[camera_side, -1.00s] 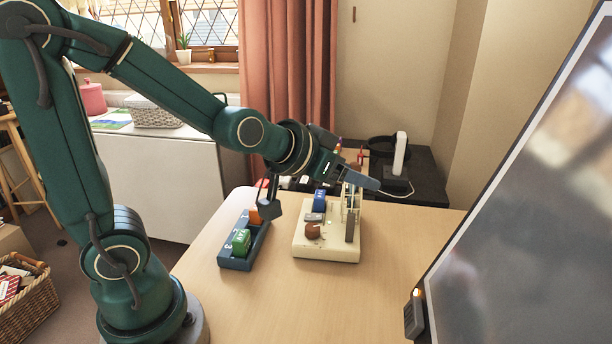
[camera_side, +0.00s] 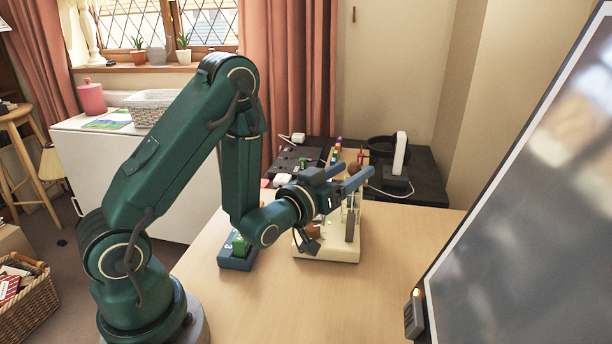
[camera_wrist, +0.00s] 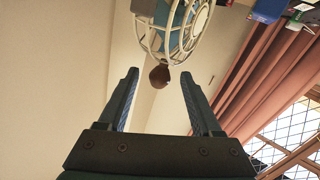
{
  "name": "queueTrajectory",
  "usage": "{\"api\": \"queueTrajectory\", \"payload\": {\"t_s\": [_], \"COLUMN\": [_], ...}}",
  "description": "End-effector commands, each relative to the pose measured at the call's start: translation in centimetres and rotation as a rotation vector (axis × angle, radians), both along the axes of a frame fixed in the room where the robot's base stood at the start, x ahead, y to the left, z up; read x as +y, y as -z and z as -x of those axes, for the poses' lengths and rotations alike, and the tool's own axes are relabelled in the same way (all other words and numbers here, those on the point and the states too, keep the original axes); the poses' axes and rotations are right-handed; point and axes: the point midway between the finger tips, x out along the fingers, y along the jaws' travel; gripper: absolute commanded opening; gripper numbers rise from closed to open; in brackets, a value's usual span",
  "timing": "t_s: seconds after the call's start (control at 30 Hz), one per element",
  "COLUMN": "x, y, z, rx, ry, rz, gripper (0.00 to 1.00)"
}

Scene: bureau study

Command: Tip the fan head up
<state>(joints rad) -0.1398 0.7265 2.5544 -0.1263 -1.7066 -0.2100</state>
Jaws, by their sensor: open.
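The fan stands on a cream base (camera_side: 340,250) on the desk. Its caged head (camera_side: 351,212) shows nearly edge-on in the side view, partly hidden by my gripper (camera_side: 355,172). In the wrist view the white wire cage (camera_wrist: 188,40) is at the top, with blue behind the wires. A brown round knob (camera_wrist: 159,77) sits at its lower edge, between my open fingertips in the picture. My gripper holds nothing, and I see no clear contact. A brown dial on the base is partly hidden behind my wrist.
A blue tray (camera_side: 236,263) with a green block (camera_side: 240,244) lies left of the base, partly behind my arm. A large dark screen (camera_side: 520,220) stands at the right. A black side table (camera_side: 428,184) is behind.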

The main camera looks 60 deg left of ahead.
Motion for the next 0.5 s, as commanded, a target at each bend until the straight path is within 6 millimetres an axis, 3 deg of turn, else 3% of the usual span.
{"api": "queueTrajectory", "payload": {"t_s": [0.5], "x": [1.2], "y": [-0.1], "z": [-4.4], "rx": [-0.004], "ry": [0.0], "rz": [-0.001], "gripper": [0.66]}}
